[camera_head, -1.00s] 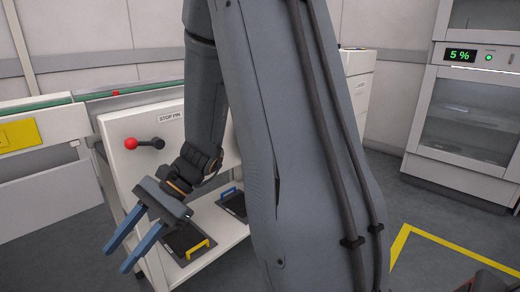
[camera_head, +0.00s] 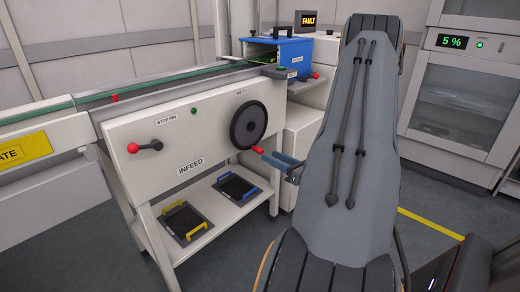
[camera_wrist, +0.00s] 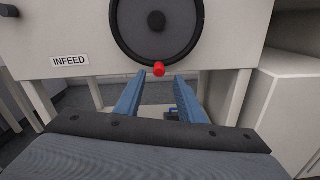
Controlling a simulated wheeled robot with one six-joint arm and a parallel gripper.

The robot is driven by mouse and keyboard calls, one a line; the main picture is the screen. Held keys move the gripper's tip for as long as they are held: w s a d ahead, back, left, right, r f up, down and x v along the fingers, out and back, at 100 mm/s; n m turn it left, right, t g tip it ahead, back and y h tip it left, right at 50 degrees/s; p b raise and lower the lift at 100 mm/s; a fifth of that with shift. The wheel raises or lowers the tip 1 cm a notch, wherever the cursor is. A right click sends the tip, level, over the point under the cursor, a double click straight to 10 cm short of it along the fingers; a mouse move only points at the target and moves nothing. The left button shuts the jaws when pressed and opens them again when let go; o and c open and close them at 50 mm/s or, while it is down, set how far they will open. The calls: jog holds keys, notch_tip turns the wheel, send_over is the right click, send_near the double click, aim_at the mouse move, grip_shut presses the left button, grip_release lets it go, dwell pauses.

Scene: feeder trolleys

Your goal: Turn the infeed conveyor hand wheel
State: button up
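The infeed hand wheel (camera_head: 248,125) is a dark disc on the front of the white infeed conveyor cabinet (camera_head: 215,150). It also shows at the top of the wrist view (camera_wrist: 156,50). A red knob (camera_wrist: 159,70) sits at the wheel's bottom edge; in the head view the red knob (camera_head: 258,150) is at the lower right of the rim. My gripper (camera_wrist: 159,77) is open, with its blue fingers on either side of the knob's line and the tips close to it. Whether the knob is between the tips or just beyond them I cannot tell. My arm hides part of the gripper in the head view (camera_head: 272,156).
A red-knobbed stop pin lever (camera_head: 145,147) is on the cabinet's left. Two dark trays, with a yellow handle (camera_head: 188,221) and a blue handle (camera_head: 238,187), lie on the shelf below. A blue box (camera_head: 287,62) and a FAULT sign (camera_head: 308,20) stand above.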

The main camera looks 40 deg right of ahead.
aim_at(259, 151)
jog(key=w, duration=0.7)
jog(key=shift+w+a, duration=0.2)
jog(key=shift+a, duration=0.15)
grip_shut()
